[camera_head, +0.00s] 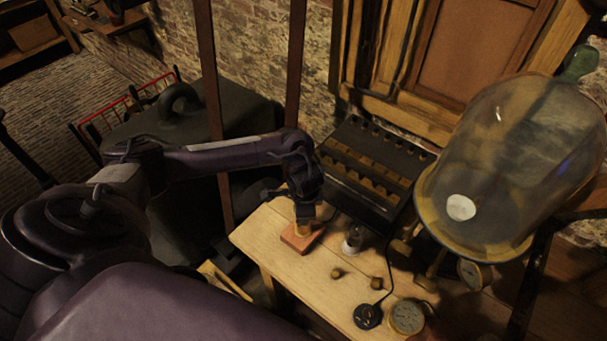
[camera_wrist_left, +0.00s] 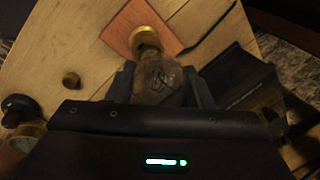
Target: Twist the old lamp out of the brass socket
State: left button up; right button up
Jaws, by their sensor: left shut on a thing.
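The old lamp, a dusty clear glass bulb (camera_wrist_left: 158,78), sits between the two fingers of my left gripper (camera_wrist_left: 160,85) in the left wrist view. The gripper is shut on the glass. The bulb's lower end meets the brass socket (camera_wrist_left: 145,40), which stands on a reddish-brown wooden block (camera_wrist_left: 122,25). In the head view my left gripper (camera_head: 305,212) is directly above the brass socket (camera_head: 302,229) and its block (camera_head: 293,241), and it hides the bulb. I cannot tell how far the lamp is threaded in. My right gripper is not in view.
On the pale wooden table (camera_head: 270,232), a second small bulb (camera_head: 352,240) stands right of the block, near two brass knobs (camera_head: 337,273). A black disc (camera_head: 367,316) and gauge (camera_head: 408,316) lie nearer. A slotted dark rack (camera_head: 370,165) stands behind; a large glass jar (camera_head: 530,150) is right.

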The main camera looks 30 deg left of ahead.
pick_arm(q)
jog(key=shift+r+n+p, duration=0.1)
jog(key=shift+n+p, duration=0.6)
jog(key=shift+p, duration=0.3)
jog(key=shift+n, duration=0.7)
jog(key=n+g, duration=0.1)
jog(key=n, duration=0.4)
jog(key=shift+y, duration=0.4)
jog(key=shift+n+g, duration=0.3)
jog(key=shift+n, duration=0.5)
jog(key=shift+a, duration=0.1)
